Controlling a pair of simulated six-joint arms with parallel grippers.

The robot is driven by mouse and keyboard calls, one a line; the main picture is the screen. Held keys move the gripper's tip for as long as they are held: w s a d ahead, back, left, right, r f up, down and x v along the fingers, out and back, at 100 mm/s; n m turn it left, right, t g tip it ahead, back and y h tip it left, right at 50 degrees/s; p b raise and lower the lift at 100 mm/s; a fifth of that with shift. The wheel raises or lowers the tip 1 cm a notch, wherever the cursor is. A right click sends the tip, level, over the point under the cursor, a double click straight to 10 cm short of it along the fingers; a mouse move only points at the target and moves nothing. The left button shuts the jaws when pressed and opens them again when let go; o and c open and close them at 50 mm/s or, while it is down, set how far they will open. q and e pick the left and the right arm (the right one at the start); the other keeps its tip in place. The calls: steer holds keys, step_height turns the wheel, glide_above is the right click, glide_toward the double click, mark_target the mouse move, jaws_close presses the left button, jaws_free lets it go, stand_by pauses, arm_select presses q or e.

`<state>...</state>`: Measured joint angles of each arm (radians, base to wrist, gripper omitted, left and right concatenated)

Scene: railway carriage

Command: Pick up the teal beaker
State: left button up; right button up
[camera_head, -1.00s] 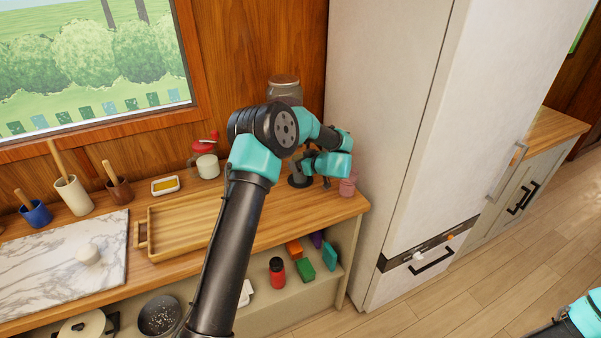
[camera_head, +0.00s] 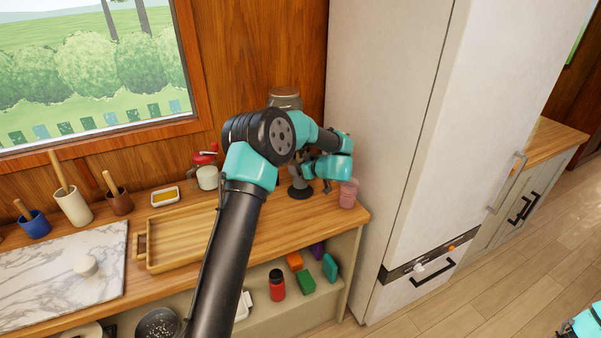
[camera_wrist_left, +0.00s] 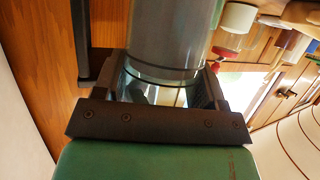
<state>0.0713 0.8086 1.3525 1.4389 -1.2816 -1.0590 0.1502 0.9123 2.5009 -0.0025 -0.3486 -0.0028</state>
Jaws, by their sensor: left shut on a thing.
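My left gripper (camera_wrist_left: 163,88) is shut on a clear, teal-tinted beaker (camera_wrist_left: 150,92) in the left wrist view. The beaker sits between the two dark fingers, with its round rim facing away from the camera. In the head view the left gripper (camera_head: 314,183) is above the right end of the wooden counter, and small dark fingers show beneath the teal wrist. The held beaker cannot be made out there. A pink beaker (camera_head: 348,194) stands on the counter just right of the gripper. My right gripper is out of view; only part of that arm shows at the bottom right.
A glass jar (camera_head: 285,97) stands at the back by the wall. A red-topped grinder (camera_head: 206,172) and a wooden tray (camera_head: 180,258) are to the left. A tall white cabinet (camera_head: 400,130) closes off the right. Colored blocks and a red bottle (camera_head: 277,285) fill the shelf below.

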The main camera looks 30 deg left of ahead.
arm_select(q)
steer(key=s+d+r, duration=0.1)
steer(key=s+d, duration=0.7)
steer(key=s, duration=0.5)
steer(key=shift+s+d+r, duration=0.2)
steer(key=shift+s+r, duration=0.1)
steer(key=shift+r, duration=0.1)
